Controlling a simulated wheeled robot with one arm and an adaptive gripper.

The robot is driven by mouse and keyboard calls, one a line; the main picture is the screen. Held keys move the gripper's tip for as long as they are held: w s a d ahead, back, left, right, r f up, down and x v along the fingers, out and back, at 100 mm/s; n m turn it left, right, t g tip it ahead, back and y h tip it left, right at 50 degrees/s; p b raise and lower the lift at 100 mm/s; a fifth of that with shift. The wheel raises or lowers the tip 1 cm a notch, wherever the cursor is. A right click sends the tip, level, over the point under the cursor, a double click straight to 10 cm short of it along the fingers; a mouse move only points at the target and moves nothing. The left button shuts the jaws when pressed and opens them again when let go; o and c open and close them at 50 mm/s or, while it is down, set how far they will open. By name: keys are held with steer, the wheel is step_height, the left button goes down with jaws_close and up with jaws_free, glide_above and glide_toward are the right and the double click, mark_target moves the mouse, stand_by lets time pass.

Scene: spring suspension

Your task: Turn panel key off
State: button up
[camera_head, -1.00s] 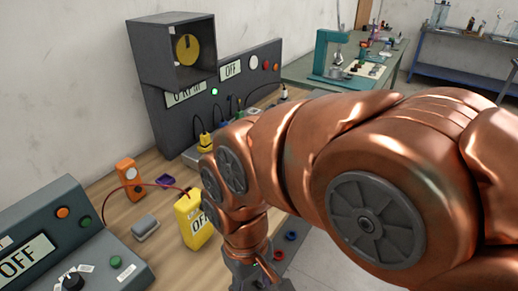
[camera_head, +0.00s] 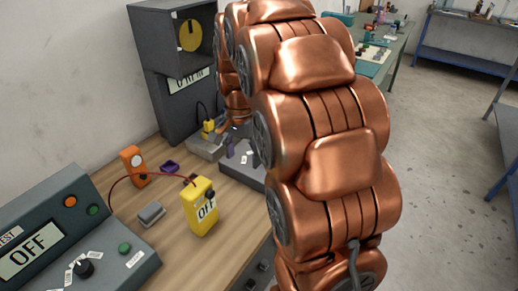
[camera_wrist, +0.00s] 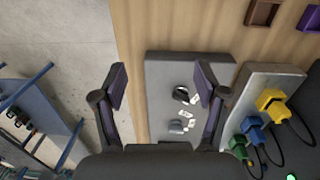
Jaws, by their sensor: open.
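A flat grey panel (camera_wrist: 157,70) lies on the wooden bench in the wrist view. It carries a round black and silver switch (camera_wrist: 181,94) with small white labels beside it, and a grey part (camera_wrist: 178,126) lower down. I cannot tell which of these is the key. My gripper (camera_wrist: 163,86) is open and empty above the panel, with the switch between its fingers in the picture. In the head view my gripper (camera_head: 243,148) is partly hidden behind my arm, over the panel (camera_head: 252,176). A black knob (camera_head: 84,268) with labels sits on the left control box reading OFF.
Yellow (camera_wrist: 272,101), blue (camera_wrist: 251,127) and green (camera_wrist: 238,144) plugs stand on a block right of the panel. A yellow meter (camera_head: 199,207), an orange device (camera_head: 133,165) and a grey block (camera_head: 151,214) occupy the bench. A dark cabinet (camera_head: 175,105) stands behind.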

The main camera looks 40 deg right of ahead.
steer(key=w+d+m, duration=0.2)
steer(key=d, duration=0.1)
steer(key=w+d+f+m, duration=0.1)
steer(key=w+d+m, duration=0.1)
steer(key=w+d, duration=0.1)
steer(key=w+d+f+m, duration=0.1)
steer(key=w+d+m, duration=0.1)
steer(key=d, duration=0.3)
steer(key=shift+w+t+p, duration=0.3)
steer(key=shift+w+p, duration=0.1)
steer(key=shift+w, duration=0.15)
steer(key=shift+w+d+f+m, duration=0.2)
steer(key=shift+d+f+m, duration=0.1)
steer(key=shift+d, duration=0.15)
steer(key=shift+f+p, duration=1.3)
steer(key=shift+f, duration=2.5)
steer(key=c, duration=1.2)
